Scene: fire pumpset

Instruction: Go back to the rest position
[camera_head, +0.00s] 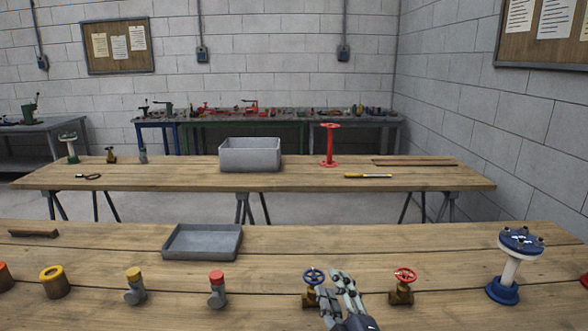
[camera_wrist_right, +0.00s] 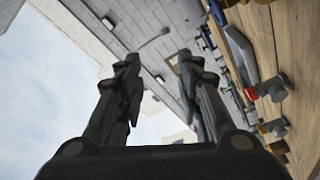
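My right gripper (camera_head: 343,280) shows in the head view at the front of the near table, between the blue-wheel valve (camera_head: 313,277) and the red-wheel valve (camera_head: 404,278). Its fingers overlap the right side of the blue-wheel valve in this view; I cannot tell whether they touch it. In the right wrist view the two fingers (camera_wrist_right: 158,68) stand apart with nothing between them. My left gripper is not in view.
The near table (camera_head: 110,262) holds a grey tray (camera_head: 202,242), yellow- and red-capped fittings (camera_head: 217,287) and a blue-white flanged pipe (camera_head: 511,268). The far table (camera_head: 190,183) holds a grey bin (camera_head: 250,156) and a red flanged pipe (camera_head: 330,145).

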